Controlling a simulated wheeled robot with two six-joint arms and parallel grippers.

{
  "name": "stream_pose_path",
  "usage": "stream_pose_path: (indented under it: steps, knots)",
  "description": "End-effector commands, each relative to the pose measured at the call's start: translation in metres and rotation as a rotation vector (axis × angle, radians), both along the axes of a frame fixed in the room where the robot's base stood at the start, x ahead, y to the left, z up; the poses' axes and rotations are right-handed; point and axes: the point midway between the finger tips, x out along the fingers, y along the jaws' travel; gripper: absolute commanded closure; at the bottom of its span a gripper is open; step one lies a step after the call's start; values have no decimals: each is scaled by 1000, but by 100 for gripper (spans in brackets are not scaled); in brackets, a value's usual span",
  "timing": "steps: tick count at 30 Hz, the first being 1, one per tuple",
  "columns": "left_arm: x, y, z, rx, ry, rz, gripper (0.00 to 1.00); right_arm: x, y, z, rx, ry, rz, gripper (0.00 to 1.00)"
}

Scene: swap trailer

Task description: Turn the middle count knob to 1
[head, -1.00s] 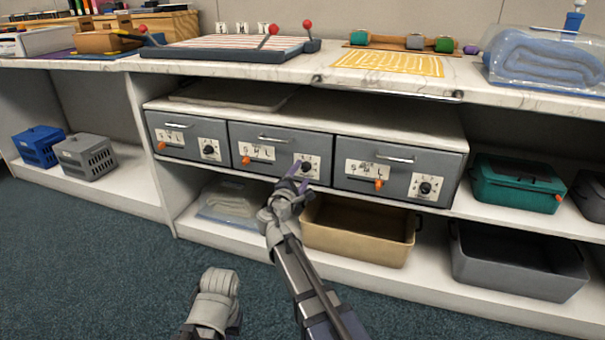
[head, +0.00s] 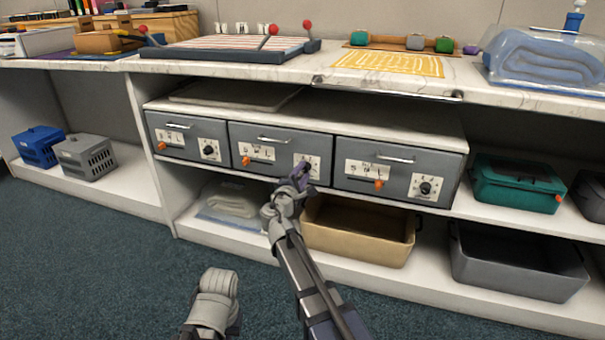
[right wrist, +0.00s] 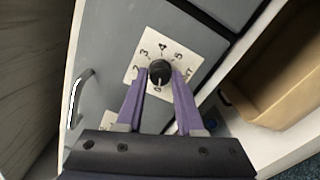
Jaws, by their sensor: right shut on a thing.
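The middle count knob (right wrist: 160,70) is a round black knob on a white dial plate (right wrist: 147,50) with printed numbers. The plate also shows in the head view (head: 313,160), on the right part of the middle grey drawer (head: 275,144). My right gripper (head: 303,172) reaches up to the plate from below. In the right wrist view its purple fingers (right wrist: 160,78) are on both sides of the knob and shut on it. The numbers 2, 3, 4 and 5 show around the knob. I cannot tell which number it points to. My left gripper is not in view.
A left grey drawer (head: 187,133) and a right grey drawer (head: 396,166) flank the middle one, each with a handle, orange slider and black knob. A tan bin (head: 355,236) stands on the shelf below, close to my right arm. The countertop (head: 230,68) runs above.

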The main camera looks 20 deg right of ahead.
Motion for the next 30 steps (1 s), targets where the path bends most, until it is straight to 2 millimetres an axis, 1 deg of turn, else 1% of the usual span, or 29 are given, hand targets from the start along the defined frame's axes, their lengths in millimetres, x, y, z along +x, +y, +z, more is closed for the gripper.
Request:
stream_pose_path:
  steps: [1,3,11,17,23,30]
  knots:
    - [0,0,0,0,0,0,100,0,0,0,0,0,0,95]
    - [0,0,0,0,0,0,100,0,0,0,0,0,0,100]
    - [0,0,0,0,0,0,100,0,0,0,3,-1,0,100]
    - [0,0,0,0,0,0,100,0,0,0,44,-29,0,100]
    - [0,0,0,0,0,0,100,0,0,0,153,-102,0,100]
    - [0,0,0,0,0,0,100,0,0,0,325,-218,0,100]
